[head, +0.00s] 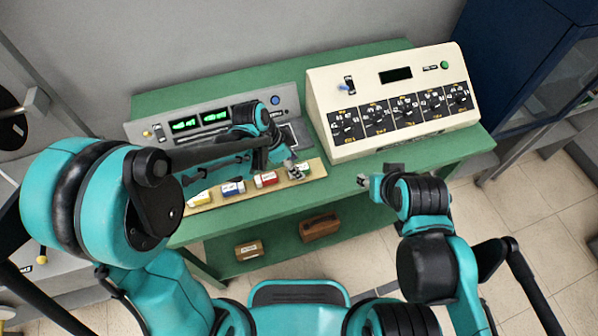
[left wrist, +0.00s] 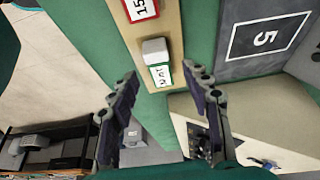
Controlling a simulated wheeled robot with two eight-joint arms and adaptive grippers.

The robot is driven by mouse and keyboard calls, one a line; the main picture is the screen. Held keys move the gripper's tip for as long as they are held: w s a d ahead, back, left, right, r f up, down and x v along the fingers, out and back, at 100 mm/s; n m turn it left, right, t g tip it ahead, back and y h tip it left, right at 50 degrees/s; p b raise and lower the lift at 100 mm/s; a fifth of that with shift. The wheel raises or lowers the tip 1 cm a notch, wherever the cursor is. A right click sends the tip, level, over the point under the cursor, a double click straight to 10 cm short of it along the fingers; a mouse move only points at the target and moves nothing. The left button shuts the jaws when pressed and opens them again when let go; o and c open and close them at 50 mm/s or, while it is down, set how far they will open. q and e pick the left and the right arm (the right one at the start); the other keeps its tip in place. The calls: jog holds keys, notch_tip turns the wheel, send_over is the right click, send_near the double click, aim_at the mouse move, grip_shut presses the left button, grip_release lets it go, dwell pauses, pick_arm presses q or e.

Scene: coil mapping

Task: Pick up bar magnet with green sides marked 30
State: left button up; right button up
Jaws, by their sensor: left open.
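In the left wrist view, the bar magnet with green sides (left wrist: 160,72) lies on the wooden strip, with a grey end and a white label whose marking I cannot read clearly. My left gripper (left wrist: 160,80) is open, its two fingers apart on either side of the magnet in this view; no contact shows. In the head view my left gripper (head: 290,166) is over the right end of the wooden strip (head: 317,166), and the green magnet is largely hidden there. My right gripper (head: 372,182) is in front of the bench, away from the magnets; its jaw opening is unclear.
Red (head: 265,179), blue (head: 233,188) and yellow (head: 200,198) magnets lie along the strip to the left. A grey panel with green displays (head: 200,120) stands behind. A cream dial box (head: 388,98) stands at right on the green bench (head: 445,152).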

pick_arm(q)
jog(key=shift+x, duration=1)
jog(key=shift+r, duration=0.1)
grip_shut()
